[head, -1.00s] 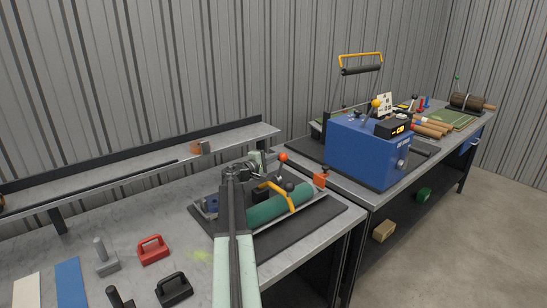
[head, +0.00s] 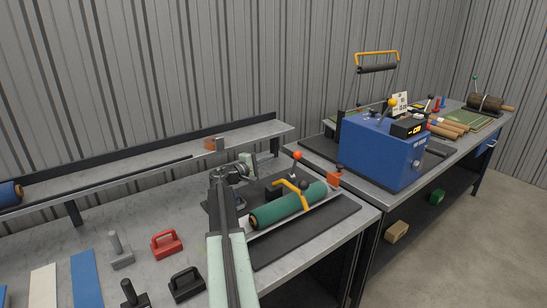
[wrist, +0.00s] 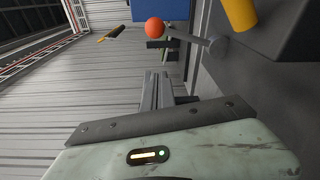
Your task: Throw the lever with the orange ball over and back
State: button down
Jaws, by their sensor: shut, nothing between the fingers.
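The lever with the orange-red ball (head: 297,155) stands at the far side of the near bench, behind the green roll (head: 288,205). Its ball also shows at the upper middle of the wrist view (wrist: 154,27), with a grey rod to its right. My gripper (head: 250,160) is shut and empty, to the left of the ball and apart from it. In the wrist view its fingers (wrist: 157,78) point up the picture towards the ball, with a gap between. The lever's foot is partly hidden in the head view.
A blue machine (head: 382,150) with a yellow-balled lever (head: 392,103) stands on the bench to the right. A raised shelf (head: 150,150) runs behind my arm. Red and black handled blocks lie at front left.

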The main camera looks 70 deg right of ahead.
jog(key=m, duration=0.1)
jog(key=r+m+g+y+p, duration=0.1)
jog(key=r+m+g+y, duration=0.1)
jog(key=m+g, duration=0.35)
send_over(294, 165)
jog(key=w+a, duration=0.1)
jog(key=w, duration=0.2)
jog(key=m+t, duration=0.2)
jog(key=shift+a+f, duration=0.1)
jog(key=shift+f, duration=0.1)
